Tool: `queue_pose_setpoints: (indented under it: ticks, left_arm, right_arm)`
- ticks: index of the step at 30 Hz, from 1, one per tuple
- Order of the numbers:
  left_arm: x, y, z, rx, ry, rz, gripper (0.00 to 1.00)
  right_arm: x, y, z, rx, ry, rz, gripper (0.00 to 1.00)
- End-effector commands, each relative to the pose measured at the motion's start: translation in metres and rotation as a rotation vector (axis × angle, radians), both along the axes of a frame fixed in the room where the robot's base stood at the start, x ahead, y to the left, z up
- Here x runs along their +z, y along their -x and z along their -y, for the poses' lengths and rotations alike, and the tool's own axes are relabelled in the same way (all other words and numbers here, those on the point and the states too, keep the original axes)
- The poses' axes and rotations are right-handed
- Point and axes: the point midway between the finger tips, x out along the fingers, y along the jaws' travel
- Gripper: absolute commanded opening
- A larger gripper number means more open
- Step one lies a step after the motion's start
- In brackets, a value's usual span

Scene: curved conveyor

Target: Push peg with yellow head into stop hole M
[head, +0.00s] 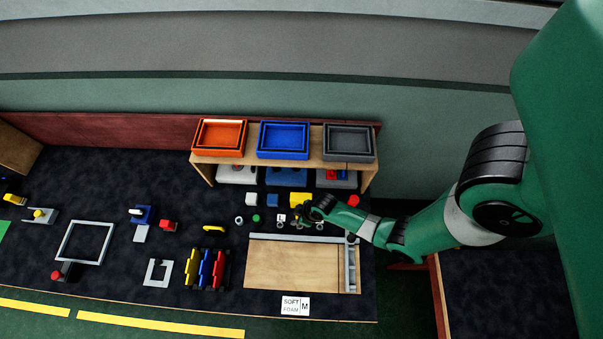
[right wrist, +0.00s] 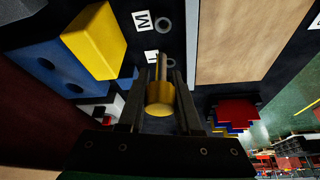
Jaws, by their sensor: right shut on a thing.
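The peg with the yellow head (right wrist: 160,97) is between the two fingers of my right gripper (right wrist: 158,90), which is shut on it. Its thin metal shaft points away from the gripper, its tip beside a lower ring close to a second label. The stop hole M (right wrist: 164,25) is a grey ring next to the white M label (right wrist: 143,21), further up the right wrist view and apart from the peg tip. In the head view my right gripper (head: 310,212) is low over the dark table near the small rings, and the peg is too small to tell. My left gripper is not in view.
A yellow block (right wrist: 95,40) and a blue block with holes (right wrist: 48,68) stand close to the gripper. A wooden board (head: 292,264) with grey rails lies in front. The shelf (head: 200,169) with orange, blue and grey trays stands behind.

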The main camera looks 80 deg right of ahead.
Motion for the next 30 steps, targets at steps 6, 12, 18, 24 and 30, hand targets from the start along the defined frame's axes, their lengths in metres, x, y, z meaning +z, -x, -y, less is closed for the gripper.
queue_pose_setpoints:
  ticks: [6,12,18,24,30]
  left_arm:
    - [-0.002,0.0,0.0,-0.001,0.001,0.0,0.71]
    - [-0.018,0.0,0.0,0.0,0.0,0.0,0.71]
    - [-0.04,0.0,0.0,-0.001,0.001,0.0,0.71]
    - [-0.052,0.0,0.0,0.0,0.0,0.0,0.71]
    - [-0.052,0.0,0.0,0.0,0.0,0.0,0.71]
  right_arm:
    - [-0.003,0.0,0.0,-0.001,0.0,0.0,0.0]
    - [-0.021,0.0,0.0,-0.001,0.0,0.0,0.0]
    - [-0.044,0.0,0.0,-0.001,0.001,0.0,0.0]
    - [-0.057,0.0,0.0,-0.001,0.001,0.001,0.0]
    - [-0.058,0.0,0.0,-0.001,0.001,0.001,0.0]
